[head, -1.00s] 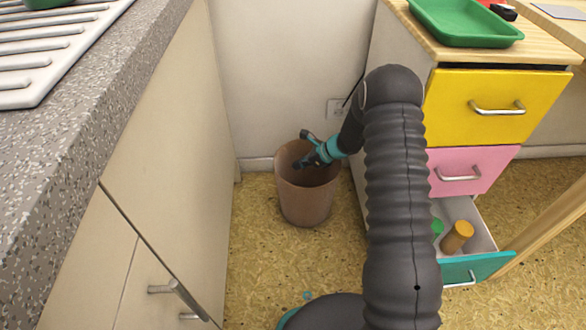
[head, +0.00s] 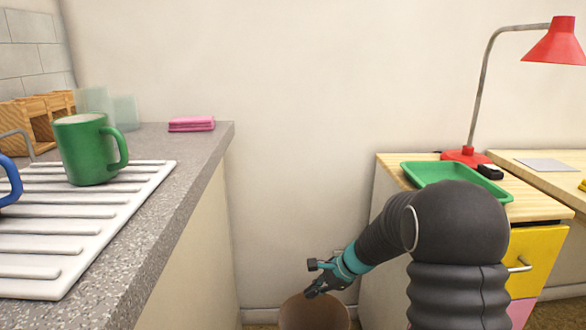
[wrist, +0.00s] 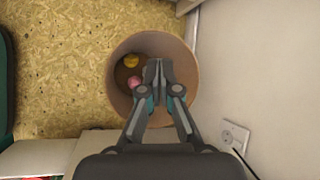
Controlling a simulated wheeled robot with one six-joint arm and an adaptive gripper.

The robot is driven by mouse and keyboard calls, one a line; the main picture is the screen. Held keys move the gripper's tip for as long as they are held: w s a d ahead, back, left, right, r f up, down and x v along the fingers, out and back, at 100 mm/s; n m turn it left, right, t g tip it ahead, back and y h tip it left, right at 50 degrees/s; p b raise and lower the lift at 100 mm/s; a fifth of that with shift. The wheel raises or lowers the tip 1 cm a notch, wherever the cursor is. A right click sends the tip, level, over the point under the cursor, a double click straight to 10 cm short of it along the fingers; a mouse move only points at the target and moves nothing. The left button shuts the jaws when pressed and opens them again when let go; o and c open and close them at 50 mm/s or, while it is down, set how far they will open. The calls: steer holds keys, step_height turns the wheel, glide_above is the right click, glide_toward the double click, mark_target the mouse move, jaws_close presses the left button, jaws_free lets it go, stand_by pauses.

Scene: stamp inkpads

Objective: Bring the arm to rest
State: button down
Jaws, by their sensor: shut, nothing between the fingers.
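My gripper (head: 313,279) hangs at the end of my dark arm, above the brown waste bin (head: 314,314) in the head view. In the wrist view my gripper (wrist: 158,72) is over the opening of the waste bin (wrist: 185,105), with its fingers together and nothing between them. A yellow thing (wrist: 131,61) and a pink thing (wrist: 135,83) lie inside the bin. My fingers hide part of the bin's inside.
A counter (head: 190,180) with a draining rack (head: 140,190), a green mug (head: 88,150) and a pink sponge-like block (head: 191,124) stands left. A drawer cabinet (head: 370,265) with a green tray (head: 408,170) and red lamp (head: 553,45) stands right. A wall socket (wrist: 235,134) is beside the bin.

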steer(key=s+d+r+n+h+p, duration=0.3)
steer(key=s+r+n, duration=0.5)
steer(key=s+r, duration=0.8)
steer(key=s+d+r+n+t+h+p, duration=0.1)
steer(key=s+d+r+n+h, duration=0.1)
steer(key=s, duration=0.6)
steer(key=s+d+r+n+t+h+p, duration=0.1)
steer(key=s+d+r+n, duration=0.3)
steer(key=s, duration=0.4)
steer(key=shift+d+r+n+t+h, duration=0.3)
steer(key=shift+d+r+t+h, duration=0.3)
steer(key=shift+r, duration=0.1)
steer(key=shift+s, duration=0.15)
